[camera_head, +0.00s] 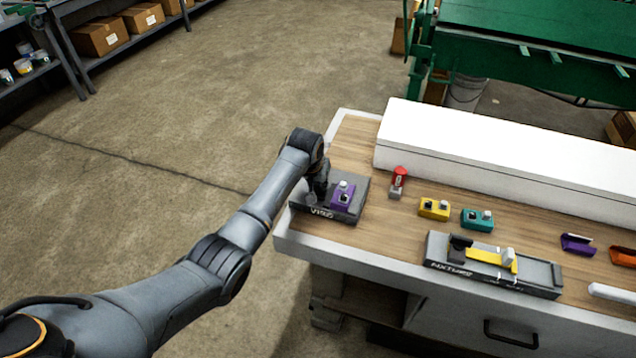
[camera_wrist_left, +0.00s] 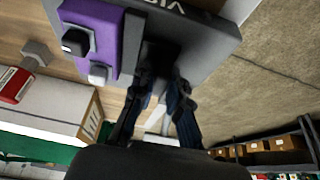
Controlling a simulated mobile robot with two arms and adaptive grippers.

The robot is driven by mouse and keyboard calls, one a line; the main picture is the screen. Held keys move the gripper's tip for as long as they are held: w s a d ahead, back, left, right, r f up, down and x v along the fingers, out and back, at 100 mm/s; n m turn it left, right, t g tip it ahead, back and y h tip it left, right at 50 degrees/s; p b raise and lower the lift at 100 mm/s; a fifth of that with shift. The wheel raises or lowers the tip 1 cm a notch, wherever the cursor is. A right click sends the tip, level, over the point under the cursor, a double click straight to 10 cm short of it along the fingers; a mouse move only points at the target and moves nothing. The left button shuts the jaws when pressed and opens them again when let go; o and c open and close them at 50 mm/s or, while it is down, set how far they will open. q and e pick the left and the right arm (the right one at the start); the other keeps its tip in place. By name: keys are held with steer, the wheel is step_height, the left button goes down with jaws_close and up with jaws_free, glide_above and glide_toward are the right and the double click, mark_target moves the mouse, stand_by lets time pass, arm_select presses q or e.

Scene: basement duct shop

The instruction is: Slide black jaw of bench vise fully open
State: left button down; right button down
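The grey bench vise (camera_head: 328,214), lettered on its front, sits at the left end of the bench. A purple block (camera_head: 342,196) with a light and a dark knob stands on its right part; it also shows in the wrist view (camera_wrist_left: 92,38). My left gripper (camera_head: 318,193) reaches down over the vise's left part, beside the purple block. In the wrist view its two fingers (camera_wrist_left: 160,98) point at a dark upright part, apparently the black jaw (camera_wrist_left: 158,56), with a finger on either side. Whether they press on it is unclear. My right gripper is out of view.
A red-topped piece (camera_head: 399,180), a yellow block (camera_head: 434,208) and a teal block (camera_head: 477,219) stand right of the vise. A grey fixture (camera_head: 540,283) lies nearer the front edge. A long white box (camera_head: 500,155) closes off the back.

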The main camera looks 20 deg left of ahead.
arm_select(q)
steer(key=a+p, duration=0.2)
steer(key=a, duration=0.3)
steer(key=shift+w+a+r, duration=0.1)
steer(key=c, duration=1.6)
jaws_free()
steer(key=shift+a, duration=0.1)
steer(key=v, duration=1.1)
steer(key=shift+s+r, duration=0.25)
steer(key=shift+r, duration=0.1)
